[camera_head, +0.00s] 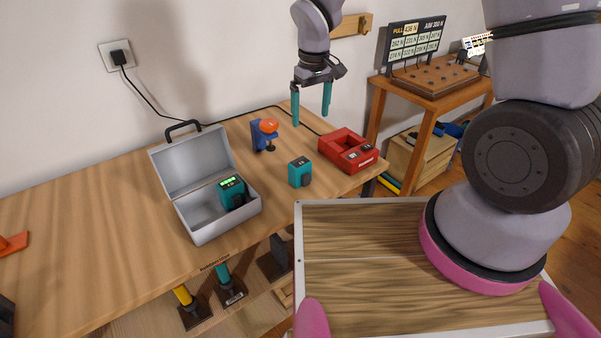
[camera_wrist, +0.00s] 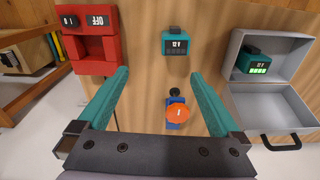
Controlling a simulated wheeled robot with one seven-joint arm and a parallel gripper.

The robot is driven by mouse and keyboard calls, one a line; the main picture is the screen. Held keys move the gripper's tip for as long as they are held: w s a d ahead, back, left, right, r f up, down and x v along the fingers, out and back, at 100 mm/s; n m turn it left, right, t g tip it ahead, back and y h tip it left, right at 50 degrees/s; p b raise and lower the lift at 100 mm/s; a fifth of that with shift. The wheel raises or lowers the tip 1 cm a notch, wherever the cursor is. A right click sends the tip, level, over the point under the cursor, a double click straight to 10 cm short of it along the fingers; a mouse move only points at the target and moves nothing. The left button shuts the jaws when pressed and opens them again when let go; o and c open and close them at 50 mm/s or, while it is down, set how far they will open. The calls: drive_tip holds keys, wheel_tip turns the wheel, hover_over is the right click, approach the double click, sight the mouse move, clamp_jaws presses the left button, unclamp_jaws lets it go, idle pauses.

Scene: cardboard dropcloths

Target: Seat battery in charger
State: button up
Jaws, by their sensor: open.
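A teal battery (camera_head: 299,173) stands on the workbench left of the red charger (camera_head: 361,160). In the wrist view this battery (camera_wrist: 175,42) shows at top centre, its charge lights not visible. The charger (camera_wrist: 78,67) is at top left there, with an empty-looking bay and a panel reading OFF. A second teal battery (camera_head: 231,192) sits in an open grey case (camera_head: 208,233); its green charge lights are lit in the wrist view (camera_wrist: 257,66). My gripper (camera_head: 311,119) is open and empty above the bench, behind the loose battery. Its teal fingers (camera_wrist: 158,75) are wide apart.
A blue clamp-like object with an orange knob (camera_head: 268,126) stands behind the loose battery. A black cable (camera_head: 150,98) runs from the wall socket along the bench's back. A side table (camera_head: 435,82) with a pegged board stands at right. Bench is clear around the loose battery.

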drive_tip(key=shift+n+g, duration=0.3)
drive_tip(key=shift+n, duration=0.2)
drive_tip(key=f, duration=0.1)
drive_tip(key=s+a+f, duration=0.1)
drive_tip(key=f, duration=0.1)
drive_tip(key=a+f, duration=0.1)
drive_tip(key=f, duration=0.1)
drive_tip(key=shift+s+a+f, duration=0.15)
hover_over(300, 162)
drive_tip(key=f, duration=0.4)
drive_tip(key=shift+d+f, duration=0.2)
drive_tip(key=shift+f, duration=0.15)
wheel_tip(300, 162, down, 6)
drive_tip(key=shift+a+r, duration=0.15)
drive_tip(key=shift+r, duration=0.05)
drive_tip(key=c, duration=1.5)
drive_tip(key=shift+r, duration=0.1)
